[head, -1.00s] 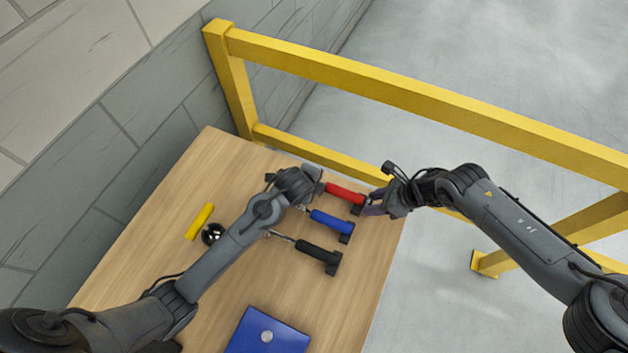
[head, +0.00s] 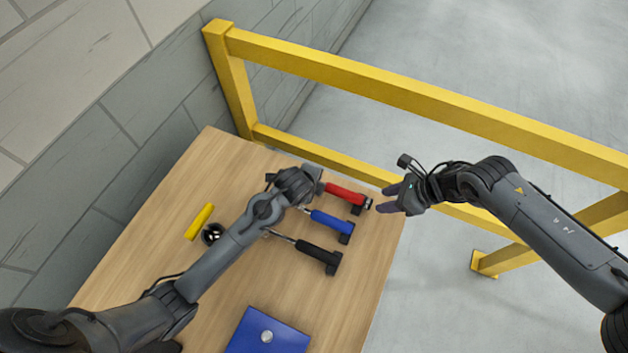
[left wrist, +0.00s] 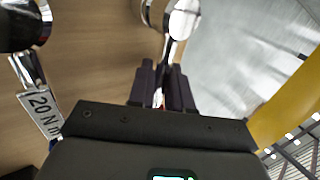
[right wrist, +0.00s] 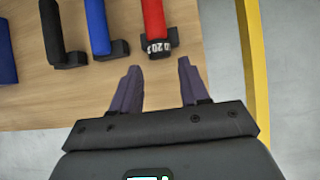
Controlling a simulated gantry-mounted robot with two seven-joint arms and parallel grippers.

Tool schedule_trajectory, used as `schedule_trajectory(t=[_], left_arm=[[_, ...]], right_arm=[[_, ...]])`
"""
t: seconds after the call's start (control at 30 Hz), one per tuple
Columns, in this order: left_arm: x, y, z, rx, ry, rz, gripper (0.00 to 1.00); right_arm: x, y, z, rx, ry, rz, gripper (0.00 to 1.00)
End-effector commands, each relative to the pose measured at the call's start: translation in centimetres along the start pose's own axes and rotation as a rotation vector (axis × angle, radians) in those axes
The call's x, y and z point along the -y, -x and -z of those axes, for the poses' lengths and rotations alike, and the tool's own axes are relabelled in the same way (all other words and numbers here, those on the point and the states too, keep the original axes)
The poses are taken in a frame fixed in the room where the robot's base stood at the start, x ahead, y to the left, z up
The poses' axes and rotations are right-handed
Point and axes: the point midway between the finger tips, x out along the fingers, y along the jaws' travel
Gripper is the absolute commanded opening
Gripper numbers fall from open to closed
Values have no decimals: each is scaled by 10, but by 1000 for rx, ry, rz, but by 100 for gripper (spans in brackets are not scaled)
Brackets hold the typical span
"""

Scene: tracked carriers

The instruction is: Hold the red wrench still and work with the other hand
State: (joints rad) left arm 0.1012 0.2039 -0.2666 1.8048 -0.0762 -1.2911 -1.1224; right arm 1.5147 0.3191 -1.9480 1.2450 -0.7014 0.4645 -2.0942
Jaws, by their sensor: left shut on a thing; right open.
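The red wrench lies on the wooden table near its right edge. Its red handle (head: 345,193) and black end show in the head view, and the handle (right wrist: 153,18) shows above my fingers in the right wrist view. My left gripper (left wrist: 165,75) is shut on the wrench's metal shaft; in the head view its own arm hides the wrench head and the grip. My right gripper (head: 386,198) is open and empty, just off the wrench's handle end. In the right wrist view a gap shows between its fingers (right wrist: 160,78) and the labelled black end.
A blue-handled tool (head: 331,222) and a black-handled tool (head: 318,256) lie beside the wrench. A yellow cylinder (head: 199,221), a round black object (head: 212,235) and a blue box (head: 268,332) are also on the table (head: 180,190). A yellow rail (head: 420,95) runs behind.

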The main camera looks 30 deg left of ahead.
Motion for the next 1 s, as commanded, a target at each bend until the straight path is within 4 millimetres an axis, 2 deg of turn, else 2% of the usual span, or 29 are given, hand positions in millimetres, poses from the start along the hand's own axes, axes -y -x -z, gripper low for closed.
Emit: schedule_trajectory(t=[0.37,0.4,0.57,0.83,1.0], left_arm=[[0,0,0,0,0,1,0],[0,0,0,0,0,1,25],[0,0,0,0,0,1,49],[0,1,0,0,0,0,49],[0,13,0,-1,-1,1,49]], right_arm=[[0,1,0,0,0,-1,45],[0,1,0,0,0,-1,45],[0,1,0,0,0,-1,45],[0,0,0,0,0,-1,45],[0,0,0,0,0,-1,45]])
